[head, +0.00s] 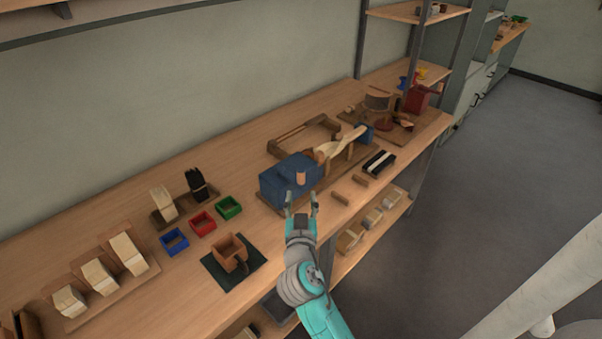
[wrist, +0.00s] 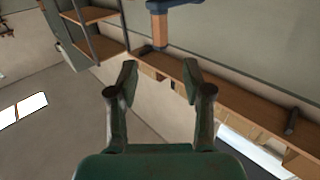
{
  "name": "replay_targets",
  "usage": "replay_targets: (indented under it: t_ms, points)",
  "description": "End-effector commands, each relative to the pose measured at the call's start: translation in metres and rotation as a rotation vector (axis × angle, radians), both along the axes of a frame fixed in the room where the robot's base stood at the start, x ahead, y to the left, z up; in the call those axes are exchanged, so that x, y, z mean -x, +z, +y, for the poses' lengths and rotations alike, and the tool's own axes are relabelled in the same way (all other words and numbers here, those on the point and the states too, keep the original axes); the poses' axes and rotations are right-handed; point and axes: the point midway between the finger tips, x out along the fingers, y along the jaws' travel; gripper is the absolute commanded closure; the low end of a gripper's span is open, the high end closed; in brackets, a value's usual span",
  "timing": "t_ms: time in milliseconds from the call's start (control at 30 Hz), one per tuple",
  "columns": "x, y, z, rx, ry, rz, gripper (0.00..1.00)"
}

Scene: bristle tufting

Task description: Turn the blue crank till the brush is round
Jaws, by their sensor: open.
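A blue machine body (head: 277,184) sits on a wooden base on the bench. A wooden handle (head: 301,178) stands out at its front; in the wrist view this handle (wrist: 159,32) hangs from a blue crank arm (wrist: 182,3). My gripper (head: 301,201) is open and empty, just in front of the handle. In the wrist view the handle is beyond the gap between the fingertips (wrist: 160,80), apart from them. Pale bristle-like material (head: 343,144) extends from the machine's right end; its exact shape is too small to tell.
A black-and-white striped block (head: 379,163) and small wooden pieces (head: 341,199) lie on the bench to the right. Green (head: 229,207), red (head: 202,223) and blue (head: 174,241) trays stand left. A wooden box (head: 229,252) sits on a dark mat near the front edge.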

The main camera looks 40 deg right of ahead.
Motion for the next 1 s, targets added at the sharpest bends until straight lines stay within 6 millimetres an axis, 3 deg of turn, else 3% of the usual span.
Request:
replay_targets:
  t_ms: [600,1000]
  points:
    - [-0.063,0.001,-0.063,0.001,-0.001,-0.001,0.5]
    - [-0.075,0.0,-0.076,0.0,0.001,0.0,0.5]
